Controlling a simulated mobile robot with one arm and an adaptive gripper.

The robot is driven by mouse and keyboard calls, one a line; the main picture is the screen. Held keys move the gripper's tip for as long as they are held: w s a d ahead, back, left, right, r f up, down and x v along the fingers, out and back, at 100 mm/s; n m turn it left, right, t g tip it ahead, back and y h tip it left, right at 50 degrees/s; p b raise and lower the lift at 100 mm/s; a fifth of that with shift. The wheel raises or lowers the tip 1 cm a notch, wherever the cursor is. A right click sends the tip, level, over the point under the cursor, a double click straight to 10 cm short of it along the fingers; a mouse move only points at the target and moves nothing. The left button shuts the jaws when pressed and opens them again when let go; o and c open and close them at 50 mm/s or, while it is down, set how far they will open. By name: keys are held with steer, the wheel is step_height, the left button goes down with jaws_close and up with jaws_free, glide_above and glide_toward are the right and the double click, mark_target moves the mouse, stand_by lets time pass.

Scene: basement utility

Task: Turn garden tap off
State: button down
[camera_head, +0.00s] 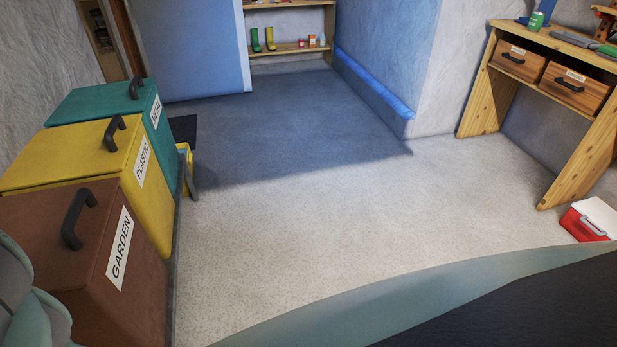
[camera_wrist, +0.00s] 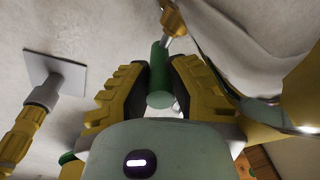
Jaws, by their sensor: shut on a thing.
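In the wrist view, my gripper (camera_wrist: 155,88) has its two yellow ribbed fingers closed on a green cylindrical handle (camera_wrist: 159,60), one finger on each side. A brass-coloured fitting (camera_wrist: 173,20) joins a short metal stem just above the handle. The handle appears to belong to a tap, but no label shows, so I cannot tell whether it is the garden tap. Neither my gripper nor the tap shows in the head view.
In the wrist view, a brass fitting with grey pipe (camera_wrist: 40,98) meets a square wall plate (camera_wrist: 62,72). The head view shows a brown GARDEN bin (camera_head: 95,255), a yellow PLASTIC bin (camera_head: 85,160), a wooden workbench (camera_head: 490,95), a red-white cooler (camera_head: 590,220) and open floor.

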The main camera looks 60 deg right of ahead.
steer(key=shift+s+a+f+m+t+h+b, duration=0.1)
steer(key=shift+m+t+h+b, duration=0.25)
steer(key=shift+b, duration=0.3)
steer(key=shift+s+a+f+m+t+h+b, duration=0.1)
steer(key=shift+m+t+h+b, duration=0.25)
steer(key=shift+b, duration=0.3)
steer(key=shift+r, duration=0.2)
steer(key=c, duration=0.8)
jaws_free()
steer(key=shift+c, duration=0.2)
steer(key=shift+s, duration=0.1)
steer(key=v, duration=1.2)
steer(key=shift+t, duration=0.3)
steer(key=shift+a, duration=0.1)
